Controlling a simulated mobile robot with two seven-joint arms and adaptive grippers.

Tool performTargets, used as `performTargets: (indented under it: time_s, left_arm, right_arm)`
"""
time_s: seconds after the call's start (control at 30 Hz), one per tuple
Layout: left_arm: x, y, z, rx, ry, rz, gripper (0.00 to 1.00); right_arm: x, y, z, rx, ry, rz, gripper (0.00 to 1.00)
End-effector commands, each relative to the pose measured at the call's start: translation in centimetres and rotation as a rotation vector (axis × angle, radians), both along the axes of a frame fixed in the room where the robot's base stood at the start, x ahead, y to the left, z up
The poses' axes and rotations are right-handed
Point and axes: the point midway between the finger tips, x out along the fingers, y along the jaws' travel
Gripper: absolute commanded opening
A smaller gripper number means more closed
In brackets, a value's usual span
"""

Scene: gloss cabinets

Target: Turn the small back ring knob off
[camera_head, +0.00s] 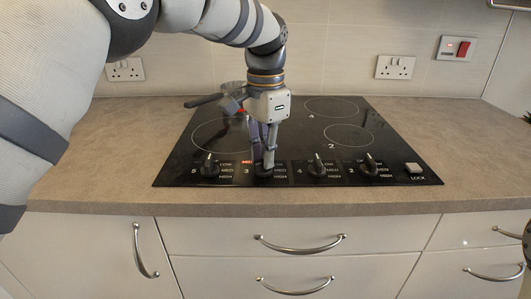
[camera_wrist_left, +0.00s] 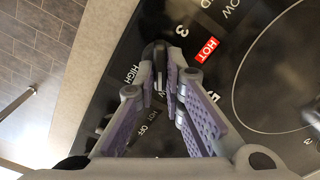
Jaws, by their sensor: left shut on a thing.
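The black hob (camera_head: 300,140) is set in the worktop and has a row of black knobs along its front edge. My left gripper (camera_head: 264,165) reaches down from above and is shut on the second knob from the left (camera_head: 265,170), marked 3. In the left wrist view, the gripper (camera_wrist_left: 160,75) has its fingertips around this dark knob (camera_wrist_left: 154,52). A red HOT label (camera_wrist_left: 206,50) and a 3 show beside it. The fingers partly hide the knob's pointer and markings, so I cannot tell its exact setting. My right gripper is not seen.
The other knobs stand close by: one on the left (camera_head: 209,166) and two on the right (camera_head: 317,169) (camera_head: 369,165). A pan (camera_head: 232,90) with a dark handle (camera_head: 203,100) is at the back left of the hob, partly behind my gripper.

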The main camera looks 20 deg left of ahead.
Motion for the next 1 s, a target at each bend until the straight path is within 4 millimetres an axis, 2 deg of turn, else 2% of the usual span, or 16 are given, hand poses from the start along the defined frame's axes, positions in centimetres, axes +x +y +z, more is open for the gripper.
performTargets:
  time_s: [0.6, 1.0]
  left_arm:
    - [0.12, 0.28, -0.01, 0.001, -0.001, 0.580, 0.00]
    - [0.11, 0.40, -0.03, 0.000, 0.001, 0.874, 0.00]
  right_arm:
    - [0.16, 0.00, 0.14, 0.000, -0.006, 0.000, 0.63]
    - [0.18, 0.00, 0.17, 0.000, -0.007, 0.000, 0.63]
